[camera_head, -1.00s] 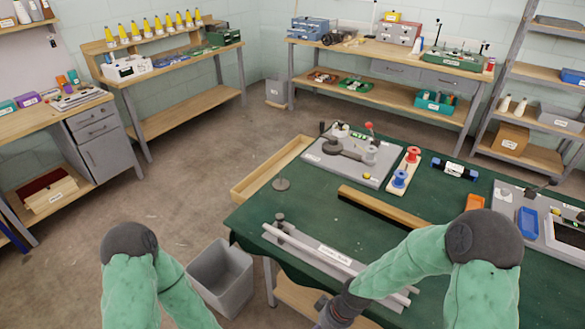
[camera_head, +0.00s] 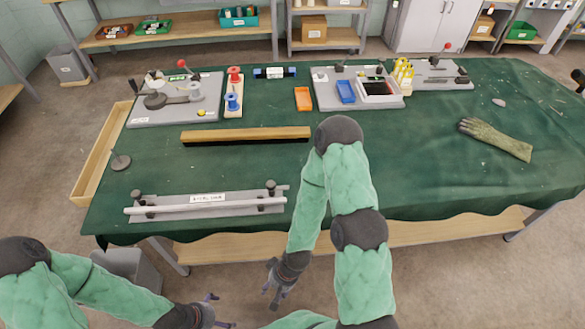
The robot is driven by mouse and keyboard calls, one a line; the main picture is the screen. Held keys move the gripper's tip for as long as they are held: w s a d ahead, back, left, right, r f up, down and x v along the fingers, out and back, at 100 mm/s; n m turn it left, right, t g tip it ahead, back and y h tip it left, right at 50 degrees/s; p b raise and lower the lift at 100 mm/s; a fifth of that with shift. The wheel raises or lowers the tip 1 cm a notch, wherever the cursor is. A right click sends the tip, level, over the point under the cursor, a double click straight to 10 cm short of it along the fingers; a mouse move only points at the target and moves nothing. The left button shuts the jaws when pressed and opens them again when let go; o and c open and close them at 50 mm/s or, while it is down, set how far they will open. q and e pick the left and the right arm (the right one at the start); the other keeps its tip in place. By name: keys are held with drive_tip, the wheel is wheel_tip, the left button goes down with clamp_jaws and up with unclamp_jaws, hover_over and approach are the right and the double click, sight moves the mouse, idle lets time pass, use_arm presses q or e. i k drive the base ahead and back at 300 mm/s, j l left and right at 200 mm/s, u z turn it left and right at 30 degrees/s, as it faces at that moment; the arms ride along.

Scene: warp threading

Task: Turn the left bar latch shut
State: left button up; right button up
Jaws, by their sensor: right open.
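The grey bar plate (camera_head: 207,203) lies along the near left edge of the green table, with a pale rod (camera_head: 205,208) across its front. The left bar latch (camera_head: 139,200) is a dark knob at the plate's left end. The right bar latch (camera_head: 271,187) is a similar knob at the other end. Both are too small to tell how they are turned. My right gripper (camera_head: 270,296) is open and empty in front of the table, below the plate's right end. My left gripper (camera_head: 221,311) has its fingers apart, empty, at the bottom, well away from the latch.
A wooden beam (camera_head: 246,135) lies behind the plate. A dark disc with a peg (camera_head: 120,162) stands near the left table edge, beside a wooden tray (camera_head: 84,183). A grey bin (camera_head: 122,262) stands below. A glove (camera_head: 497,140) lies at right.

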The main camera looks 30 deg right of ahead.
sight(271, 185)
drive_tip(key=z, duration=0.8)
drive_tip(key=k+l+u, duration=0.1)
drive_tip(key=u, duration=0.25)
